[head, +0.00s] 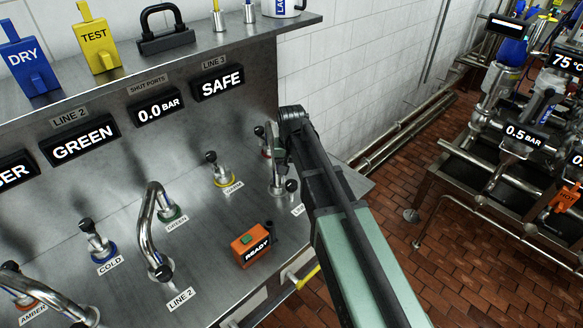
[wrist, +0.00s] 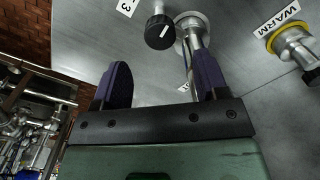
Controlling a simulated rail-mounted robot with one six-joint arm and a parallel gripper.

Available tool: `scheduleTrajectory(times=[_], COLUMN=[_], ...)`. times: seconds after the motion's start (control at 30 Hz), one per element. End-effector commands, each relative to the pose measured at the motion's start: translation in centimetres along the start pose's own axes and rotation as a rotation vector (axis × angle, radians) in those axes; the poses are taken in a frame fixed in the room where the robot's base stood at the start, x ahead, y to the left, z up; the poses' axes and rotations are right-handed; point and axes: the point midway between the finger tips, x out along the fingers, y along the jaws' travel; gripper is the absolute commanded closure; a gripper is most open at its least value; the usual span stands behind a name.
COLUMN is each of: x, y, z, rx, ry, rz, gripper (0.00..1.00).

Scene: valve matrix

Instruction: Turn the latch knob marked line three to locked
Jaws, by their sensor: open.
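The line three latch knob (wrist: 159,33) is black with a white pointer mark. In the wrist view it sits at the top centre, beside a steel pipe fitting (wrist: 190,25). A black knob (head: 291,186), seemingly the same one, shows in the head view just left of my arm. A partly cut label ending in 3 (wrist: 127,7) lies near it. My gripper (wrist: 162,80) is open and empty, its dark fingers apart below the knob and not touching it. In the head view my arm covers much of the line three station. The line 3 display (head: 217,83) reads SAFE.
A knob with a yellow WARM collar (head: 222,178) stands to the left. The curved line 2 pipe (head: 150,215) and an orange READY box (head: 250,244) stand on the steel bench. A yellow-gripped handle (head: 305,277) juts out at the bench's front edge.

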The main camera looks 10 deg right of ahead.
Motion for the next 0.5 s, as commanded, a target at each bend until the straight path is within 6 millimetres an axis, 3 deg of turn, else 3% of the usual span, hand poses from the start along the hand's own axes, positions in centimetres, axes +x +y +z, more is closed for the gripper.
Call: scheduleTrajectory(times=[0.03, 0.13, 0.5], x=[-2.7, -4.4, -4.6], y=[0.0, 0.0, 0.0], z=[0.0, 0.0, 0.0], rx=[0.000, 0.000, 0.000], ry=[0.000, 0.000, 0.000], rz=[0.000, 0.000, 0.000], gripper=[0.33, 0.33, 0.33])
